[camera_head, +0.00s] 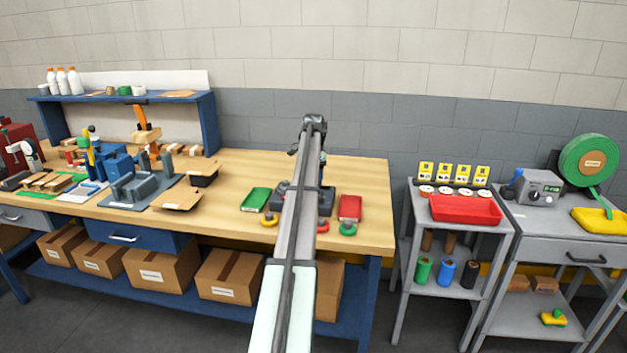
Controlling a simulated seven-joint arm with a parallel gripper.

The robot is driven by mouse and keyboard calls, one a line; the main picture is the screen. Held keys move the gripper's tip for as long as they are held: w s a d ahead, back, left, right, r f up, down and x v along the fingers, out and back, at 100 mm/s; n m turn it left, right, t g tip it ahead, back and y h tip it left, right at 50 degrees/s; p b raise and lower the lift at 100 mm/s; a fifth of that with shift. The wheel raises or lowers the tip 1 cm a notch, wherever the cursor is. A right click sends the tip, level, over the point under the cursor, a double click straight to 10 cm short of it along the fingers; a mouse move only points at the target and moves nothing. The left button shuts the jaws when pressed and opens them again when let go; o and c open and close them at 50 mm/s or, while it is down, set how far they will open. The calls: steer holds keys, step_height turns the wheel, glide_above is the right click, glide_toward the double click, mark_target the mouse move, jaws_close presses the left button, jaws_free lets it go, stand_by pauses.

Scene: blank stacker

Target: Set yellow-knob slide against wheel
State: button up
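A yellow ring-shaped knob (268,221) sits at the front of the wooden bench, just left of my arm. A dark grey fixture (327,201) shows on both sides of my arm, which hides its middle. Whether a slide joins the yellow knob to this fixture is too small to tell. No wheel can be made out at the fixture. A red knob (322,227) and a green knob (347,229) sit to the right of my arm. My arm rises through the middle of the view, and its far end with my gripper is hidden behind it.
A green block (256,200) and a red block (350,208) flank the fixture. Other fixtures and trays fill the bench's left side. A grey cart with a red tray (466,210) and a stand with a green reel (590,161) are at right. Bare wood (235,170) lies behind the green block.

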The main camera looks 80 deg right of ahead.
steer(key=shift+f, duration=0.45)
jaws_close()
stand_by(0.3)
